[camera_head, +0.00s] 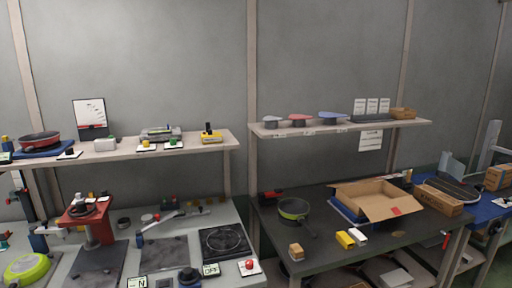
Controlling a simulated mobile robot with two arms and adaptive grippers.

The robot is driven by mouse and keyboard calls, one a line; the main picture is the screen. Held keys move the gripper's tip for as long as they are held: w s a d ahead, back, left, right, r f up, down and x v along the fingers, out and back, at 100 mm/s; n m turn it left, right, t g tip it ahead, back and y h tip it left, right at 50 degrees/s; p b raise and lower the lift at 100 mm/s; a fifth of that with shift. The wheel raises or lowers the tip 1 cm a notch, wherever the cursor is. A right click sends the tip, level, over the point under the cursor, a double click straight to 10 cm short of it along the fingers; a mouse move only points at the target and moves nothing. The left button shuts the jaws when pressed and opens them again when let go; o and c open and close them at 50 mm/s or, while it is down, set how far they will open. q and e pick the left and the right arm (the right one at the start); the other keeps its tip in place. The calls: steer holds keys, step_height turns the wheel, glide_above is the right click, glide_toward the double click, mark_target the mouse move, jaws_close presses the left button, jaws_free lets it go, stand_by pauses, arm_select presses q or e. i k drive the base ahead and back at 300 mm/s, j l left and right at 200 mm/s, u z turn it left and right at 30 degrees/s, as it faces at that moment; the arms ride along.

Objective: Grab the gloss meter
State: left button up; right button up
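I cannot tell for sure which item is the gloss meter. Small devices stand on the left wall shelf (120,152): a whitish box (105,144), a grey device (160,133) and a yellow device with a black upright part (211,136). On the dark right bench (340,233) lie a yellow block (345,240), a white block (358,237) and a small brown block (296,251). Any of these labels is too small to read. Neither of my grippers shows in the head view.
A dark pan with a green rim (293,209) and an open cardboard box (378,203) stand on the right bench. A red press-like stand (97,225) and a lime pan (30,267) are at left. Coloured pans or lids (300,119) sit on the right shelf.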

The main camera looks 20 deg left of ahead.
mark_target(105, 145)
steer(key=u, duration=1.75)
steer(key=i+j, duration=0.1)
steer(key=j, duration=0.25)
steer(key=i+j, duration=0.1)
steer(key=j, duration=0.25)
steer(key=i+j, duration=0.1)
steer(key=j, duration=0.2)
